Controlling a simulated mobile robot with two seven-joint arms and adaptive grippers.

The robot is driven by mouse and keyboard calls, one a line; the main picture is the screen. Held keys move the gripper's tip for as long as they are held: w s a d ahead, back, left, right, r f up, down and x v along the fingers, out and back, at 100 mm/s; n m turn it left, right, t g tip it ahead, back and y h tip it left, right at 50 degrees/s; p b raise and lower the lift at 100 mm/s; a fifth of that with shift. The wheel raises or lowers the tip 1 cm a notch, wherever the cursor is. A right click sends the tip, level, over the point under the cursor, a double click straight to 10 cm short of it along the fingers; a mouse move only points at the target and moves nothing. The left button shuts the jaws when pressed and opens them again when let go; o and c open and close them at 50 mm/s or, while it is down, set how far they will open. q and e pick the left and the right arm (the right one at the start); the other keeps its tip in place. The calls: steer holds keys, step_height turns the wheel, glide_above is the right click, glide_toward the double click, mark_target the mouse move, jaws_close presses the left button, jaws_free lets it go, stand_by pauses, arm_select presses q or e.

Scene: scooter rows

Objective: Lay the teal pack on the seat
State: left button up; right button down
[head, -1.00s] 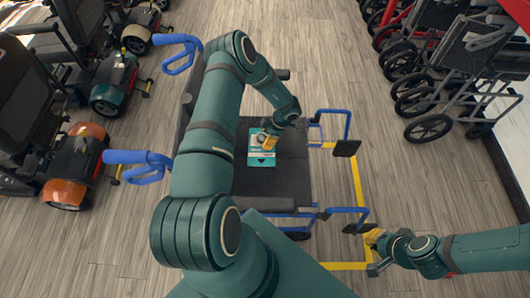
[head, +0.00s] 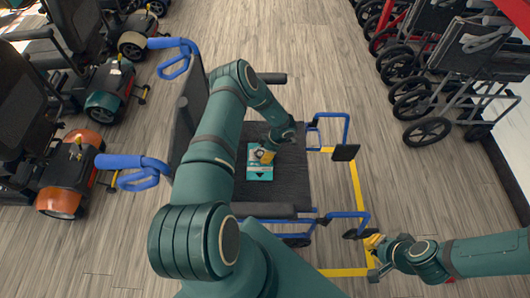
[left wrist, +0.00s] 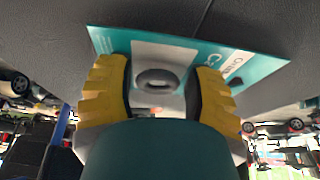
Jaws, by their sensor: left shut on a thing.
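The teal pack (head: 260,173) is a flat teal and white pack over the dark seat (head: 289,184) of a blue-framed wheelchair. My left gripper (head: 266,156) is shut on the teal pack from above. In the left wrist view the yellow fingers (left wrist: 163,92) stand on either side of a pale part of the pack (left wrist: 245,62), close to the dark seat surface. I cannot tell whether the pack touches the seat. My right gripper (head: 374,242) is by the wheelchair's near footrest, away from the pack; its fingertips are too small to read.
Blue push handles (head: 132,162) rise at the wheelchair's left, and black armrests (head: 264,210) flank the seat. Mobility scooters (head: 69,177) stand at the left and folded wheelchairs (head: 478,65) at the upper right. Yellow floor tape (head: 357,185) runs beside the footrests. The floor beyond is open.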

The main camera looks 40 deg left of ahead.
arm_select(q)
steer(key=shift+f+b, duration=0.4)
steer(key=shift+f, duration=0.15)
steer(key=o, duration=1.2)
steer(key=shift+r, duration=0.1)
steer(key=shift+r+p, duration=0.4)
steer(key=shift+p, duration=0.1)
steer(key=p+v, duration=0.2)
steer(key=v, duration=1)
steer(key=shift+s+a+r+p, duration=0.1)
steer(key=shift+r+p, duration=0.1)
steer(key=shift+p, duration=0.15)
